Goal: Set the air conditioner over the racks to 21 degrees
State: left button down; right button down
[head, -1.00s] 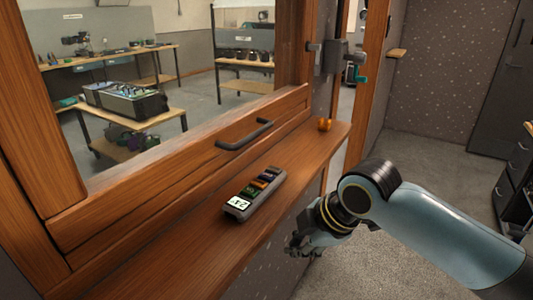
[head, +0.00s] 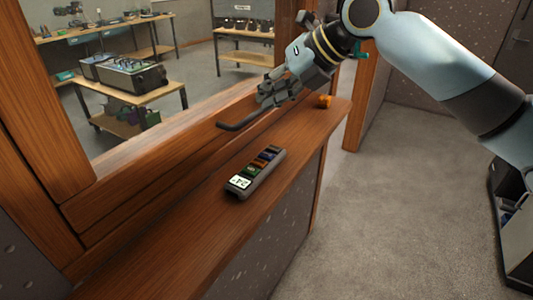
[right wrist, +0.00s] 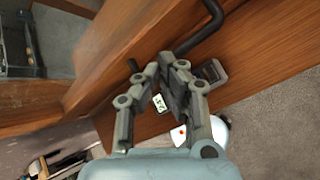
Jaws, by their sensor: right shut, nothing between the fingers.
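A dark grey remote control (head: 262,172) lies on the wooden ledge, with a lit display at its near end and several coloured buttons. The display's digits are small; they look like 24, but I cannot be sure. My right gripper (head: 262,99) is shut and empty, above and beyond the remote, close to the dark handle of the sash. In the right wrist view the fingers (right wrist: 172,66) partly hide the remote (right wrist: 211,72), whose display shows beside them. The air conditioner is not in view. My left gripper is not in view.
The wooden ledge (head: 180,240) is clear around the remote. A dark bar handle (head: 232,126) sticks out of the sash behind it. A small orange object (head: 324,101) sits at the ledge's far end. Through the window stand benches with equipment (head: 125,78).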

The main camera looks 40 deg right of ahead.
jog(key=shift+f, duration=0.2)
jog(key=b, duration=0.6)
send_over(268, 152)
notch_tip(268, 152, down, 8)
jog(key=shift+f, duration=0.3)
dwell(1.1)
jog(key=shift+f+b, duration=0.4)
jog(key=shift+b, duration=0.2)
jog(key=shift+f+b, duration=0.3)
jog(key=shift+b, duration=0.05)
jog(key=shift+r, duration=0.15)
dwell(0.5)
jog(key=shift+r+p, duration=0.4)
jog(key=shift+r, duration=0.2)
